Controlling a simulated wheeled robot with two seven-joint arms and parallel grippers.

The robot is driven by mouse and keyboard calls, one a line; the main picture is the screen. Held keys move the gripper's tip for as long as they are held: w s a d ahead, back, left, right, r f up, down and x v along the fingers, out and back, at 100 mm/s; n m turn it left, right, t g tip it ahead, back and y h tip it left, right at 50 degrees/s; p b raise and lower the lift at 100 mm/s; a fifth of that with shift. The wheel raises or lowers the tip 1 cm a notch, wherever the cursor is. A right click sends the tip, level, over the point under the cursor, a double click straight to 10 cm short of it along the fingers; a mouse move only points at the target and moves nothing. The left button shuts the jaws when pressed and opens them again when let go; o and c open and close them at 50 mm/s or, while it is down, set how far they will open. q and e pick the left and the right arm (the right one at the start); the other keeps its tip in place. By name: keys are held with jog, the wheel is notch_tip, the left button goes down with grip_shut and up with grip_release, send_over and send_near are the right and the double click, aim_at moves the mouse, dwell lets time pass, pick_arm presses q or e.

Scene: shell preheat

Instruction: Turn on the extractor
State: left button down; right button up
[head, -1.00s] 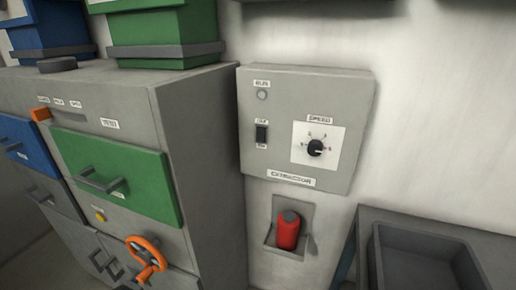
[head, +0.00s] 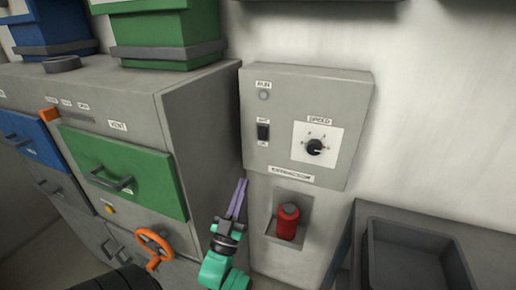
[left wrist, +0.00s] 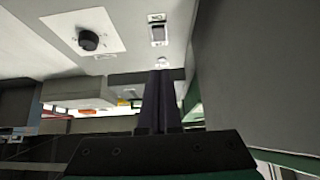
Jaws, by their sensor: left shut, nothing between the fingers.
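The extractor panel (head: 290,160) is a grey box on the wall in the head view. It bears a black rocker switch (head: 263,132), a round RUN lamp (head: 264,96) that looks grey and unlit, and a black SPEED knob (head: 314,147) on a white dial. My left gripper (head: 241,183), with purple fingers, is shut and empty below the panel's lower left, apart from the switch. In the left wrist view the shut fingers (left wrist: 161,78) point toward the panel, with the switch (left wrist: 158,34) ahead and the knob (left wrist: 88,40) to the left. My right gripper is not in view.
A grey cabinet (head: 190,130) with green (head: 120,170) and blue drawers stands close to the panel's left. A red cylinder (head: 288,222) sits in a holder below the panel. An orange handwheel (head: 155,246) is low on the cabinet. A dark tray (head: 410,262) is at right.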

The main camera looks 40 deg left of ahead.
aim_at(262, 135)
pick_arm(q)
jog(key=p+x, duration=0.1)
jog(key=x, duration=0.3)
jog(key=w+f+p+x, duration=0.1)
jog(key=p+x, duration=0.1)
jog(key=x, duration=0.2)
jog(key=f+p+x, duration=0.1)
jog(key=p+x, duration=0.1)
jog(key=x, duration=0.2)
jog(key=shift+w+a+r, duration=0.2)
jog(key=shift+w+a, duration=0.1)
jog(key=shift+w, duration=0.05)
jog(key=shift+w+a+f, duration=0.15)
jog(key=shift+w, duration=0.2)
jog(key=shift+s, duration=0.1)
